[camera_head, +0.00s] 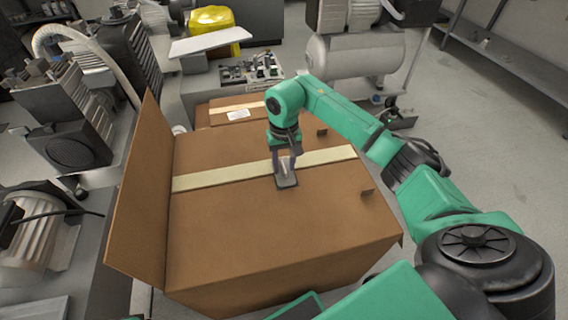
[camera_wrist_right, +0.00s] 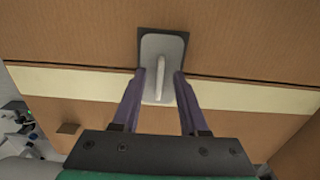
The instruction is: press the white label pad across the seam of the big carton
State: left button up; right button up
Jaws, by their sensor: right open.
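The big carton (camera_head: 240,235) stands below my right arm, with a pale tape strip (camera_head: 220,176) along its seam. The label pad (camera_head: 287,180) has a whitish top plate, a dark edge and an upright handle. It lies on the carton top, overlapping the tape and reaching onto the cardboard on one side. In the right wrist view the pad (camera_wrist_right: 176,52) is in front of the fingers. My right gripper (camera_wrist_right: 159,76) is open, with a finger on each side of the pad's handle and gaps between. My left gripper is not in view.
A tall carton flap (camera_head: 145,195) stands up at the left. A smaller carton (camera_head: 215,117) with a white label is behind. Compressors (camera_head: 72,115) crowd the left, and a tank (camera_head: 355,58) stands at the back. Open floor (camera_head: 480,130) lies to the right.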

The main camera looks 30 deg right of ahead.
aim_at(284, 167)
jog(key=shift+w+r, duration=0.1)
jog(key=shift+r, duration=0.35)
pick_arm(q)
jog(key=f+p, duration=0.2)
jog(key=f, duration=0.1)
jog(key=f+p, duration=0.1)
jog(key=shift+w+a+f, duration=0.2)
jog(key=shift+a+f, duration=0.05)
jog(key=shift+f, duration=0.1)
pick_arm(e)
notch_tip(284, 167, up, 14)
jog(key=shift+f, duration=0.15)
